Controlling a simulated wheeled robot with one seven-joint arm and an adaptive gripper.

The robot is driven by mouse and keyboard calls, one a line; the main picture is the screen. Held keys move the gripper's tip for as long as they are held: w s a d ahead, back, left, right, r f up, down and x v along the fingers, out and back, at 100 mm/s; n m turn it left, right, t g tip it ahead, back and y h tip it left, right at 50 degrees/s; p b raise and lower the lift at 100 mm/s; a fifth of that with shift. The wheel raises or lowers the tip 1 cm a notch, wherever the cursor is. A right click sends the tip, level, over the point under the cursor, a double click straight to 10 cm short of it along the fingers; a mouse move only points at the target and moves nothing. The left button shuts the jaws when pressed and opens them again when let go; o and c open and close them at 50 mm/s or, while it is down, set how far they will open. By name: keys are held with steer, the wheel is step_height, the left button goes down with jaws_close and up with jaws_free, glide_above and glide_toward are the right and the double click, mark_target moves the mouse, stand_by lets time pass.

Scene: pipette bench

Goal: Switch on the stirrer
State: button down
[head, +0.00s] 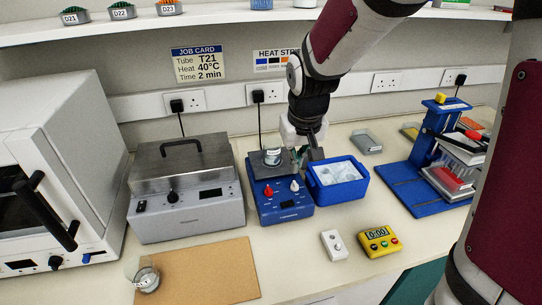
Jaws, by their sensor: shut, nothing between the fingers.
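The stirrer (284,212) is a blue box on the bench, with a red knob (268,191), a white knob (294,186) and a small dark display on its front. A small labelled glass vessel (272,157) stands on its top plate. My gripper (306,160) points down at the right rear of the stirrer, between the vessel and a blue tub. It is shut and empty. I cannot tell whether its fingertips touch the stirrer, and they partly cover its back right corner.
A blue tub (313,190) of pale contents sits close right of the stirrer. A grey lidded bath (190,217) stands left. A white button box (333,245) and yellow timer (380,241) lie in front right. A beaker (147,280) stands on a brown board (215,280).

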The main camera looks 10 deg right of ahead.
steer(key=b, duration=0.2)
glide_toward(292, 199)
steer(key=x, duration=0.2)
steer(key=w+x, duration=0.1)
steer(key=x, duration=0.2)
steer(key=shift+d, duration=0.15)
steer(key=shift+f, duration=0.65)
